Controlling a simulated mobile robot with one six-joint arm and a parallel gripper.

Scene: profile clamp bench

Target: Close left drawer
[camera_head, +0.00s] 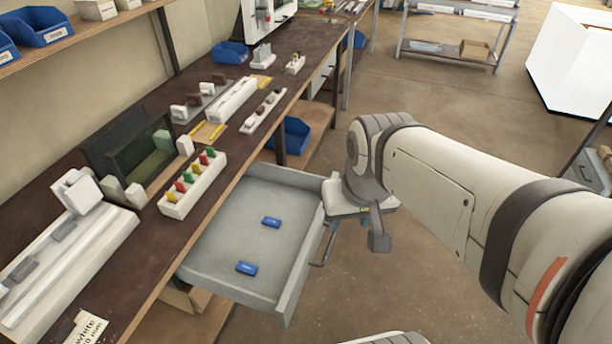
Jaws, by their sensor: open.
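The left drawer (222,247) is pulled out from under the brown bench top, a grey tray with its inside in plain view. Two small blue blocks (271,222) lie apart on its floor. A handle (322,250) sticks out from its front on the right side. My gripper (333,228) is at the drawer's front, near the handle's upper end, and points down. Its fingers are small and partly hidden by my wrist; I cannot tell whether they touch the handle or the front panel.
The bench top (130,258) carries a rack with coloured pegs (192,184), a dark open box (143,158) and white profile fixtures (70,262). A blue bin (293,137) sits on a lower shelf behind the drawer. The floor (420,290) right of the drawer is clear.

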